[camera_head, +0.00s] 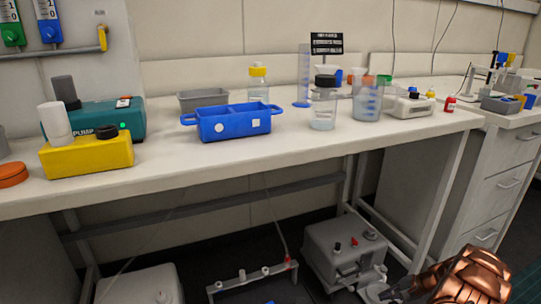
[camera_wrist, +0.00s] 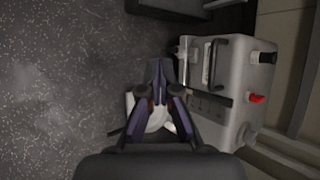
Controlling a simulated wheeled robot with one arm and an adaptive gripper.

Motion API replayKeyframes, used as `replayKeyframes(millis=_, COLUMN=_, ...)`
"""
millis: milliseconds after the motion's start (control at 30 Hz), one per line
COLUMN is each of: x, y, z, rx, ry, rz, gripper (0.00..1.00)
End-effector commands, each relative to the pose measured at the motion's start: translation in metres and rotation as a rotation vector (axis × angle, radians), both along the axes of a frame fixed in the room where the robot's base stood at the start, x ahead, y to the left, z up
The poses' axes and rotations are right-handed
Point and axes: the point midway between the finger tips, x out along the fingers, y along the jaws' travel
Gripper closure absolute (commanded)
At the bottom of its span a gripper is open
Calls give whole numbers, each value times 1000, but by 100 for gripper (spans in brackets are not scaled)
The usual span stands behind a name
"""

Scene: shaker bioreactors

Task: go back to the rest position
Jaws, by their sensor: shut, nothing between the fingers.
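My gripper (camera_wrist: 158,68) shows in the wrist view with its two dark fingers together and nothing between them. It points down towards the dark speckled floor (camera_wrist: 60,90). A light grey box with a handle (camera_wrist: 225,75) and a red knob is to the right of the fingers. A white rounded thing (camera_wrist: 157,118) is partly hidden behind the fingers. In the head view my copper-coloured arm is at the lower right, below bench height and in front of the bench; the fingertips are hard to make out there.
The white bench (camera_head: 250,170) carries a blue two-part tray (camera_head: 232,124), a yellow block (camera_head: 88,156), a teal pump (camera_head: 110,122), a capped bottle (camera_head: 323,108) and a beaker (camera_head: 368,100). The grey box (camera_head: 342,248) stands under it. Drawers (camera_head: 495,190) are at right.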

Motion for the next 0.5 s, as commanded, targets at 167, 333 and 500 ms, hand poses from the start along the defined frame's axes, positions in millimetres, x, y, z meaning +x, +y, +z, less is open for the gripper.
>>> replayKeyframes(millis=167, x=5, y=23, z=41, rx=6, ry=-10, rz=46, gripper=100)
replayKeyframes(millis=333, x=8, y=55, z=95, rx=9, ry=-20, rz=113, gripper=100)
replayKeyframes(millis=500, x=3, y=96, z=162, rx=9, ry=-29, rz=203, gripper=100)
